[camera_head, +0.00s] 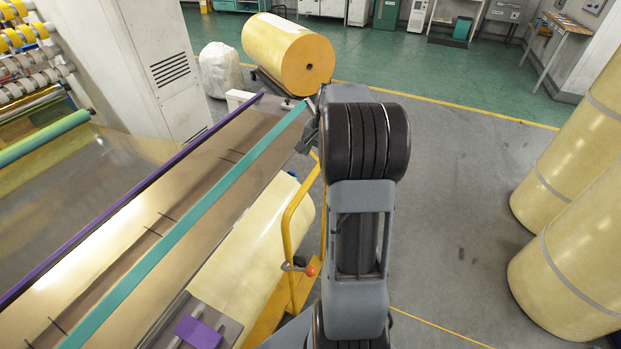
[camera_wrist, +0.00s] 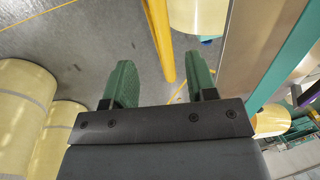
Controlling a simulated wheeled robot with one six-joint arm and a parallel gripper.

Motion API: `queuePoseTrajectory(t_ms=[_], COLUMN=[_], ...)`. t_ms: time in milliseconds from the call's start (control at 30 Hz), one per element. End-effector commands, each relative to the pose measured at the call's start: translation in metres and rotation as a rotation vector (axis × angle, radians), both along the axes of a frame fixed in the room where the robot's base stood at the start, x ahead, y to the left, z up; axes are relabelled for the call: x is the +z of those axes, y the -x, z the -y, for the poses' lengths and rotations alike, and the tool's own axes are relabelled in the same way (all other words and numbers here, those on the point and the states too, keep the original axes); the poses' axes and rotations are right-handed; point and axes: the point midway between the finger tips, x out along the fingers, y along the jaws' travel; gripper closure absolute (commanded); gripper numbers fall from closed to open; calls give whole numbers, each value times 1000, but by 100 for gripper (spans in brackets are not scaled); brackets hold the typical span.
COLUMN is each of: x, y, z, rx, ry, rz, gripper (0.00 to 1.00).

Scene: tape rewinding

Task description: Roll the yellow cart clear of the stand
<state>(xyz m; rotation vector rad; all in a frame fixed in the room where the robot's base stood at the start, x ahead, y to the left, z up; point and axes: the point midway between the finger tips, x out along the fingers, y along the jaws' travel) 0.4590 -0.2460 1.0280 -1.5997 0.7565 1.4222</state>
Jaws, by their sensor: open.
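The yellow cart (camera_head: 292,240) stands beside the long stand (camera_head: 205,205). Its tall yellow tube handle rises left of my arm, with a red knob (camera_head: 311,270) low on it. A pale yellow roll (camera_head: 262,262) lies between the handle and the stand, partly under the stand's edge. My gripper (camera_wrist: 162,60) is open, with green fingers apart. In the wrist view a yellow handle tube (camera_wrist: 158,35) runs between the two fingers in the picture; I cannot tell whether it is within their reach. In the head view my arm hides part of the handle.
Another large yellow roll (camera_head: 288,55) rests on a low carrier beyond the stand. Tall yellow rolls (camera_head: 575,270) stand at the right. The grey floor (camera_head: 450,215) between my arm and those rolls is clear. A white cabinet (camera_head: 160,65) stands behind the stand.

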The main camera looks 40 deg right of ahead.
Motion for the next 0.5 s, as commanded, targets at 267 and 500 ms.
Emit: queuePoseTrajectory(t_ms=[267, 500], x=[-54, -91], y=[-8, -15], z=[-6, -10], rx=[2, 3], ry=[-2, -1], rz=[-4, -3], gripper=[48, 48])
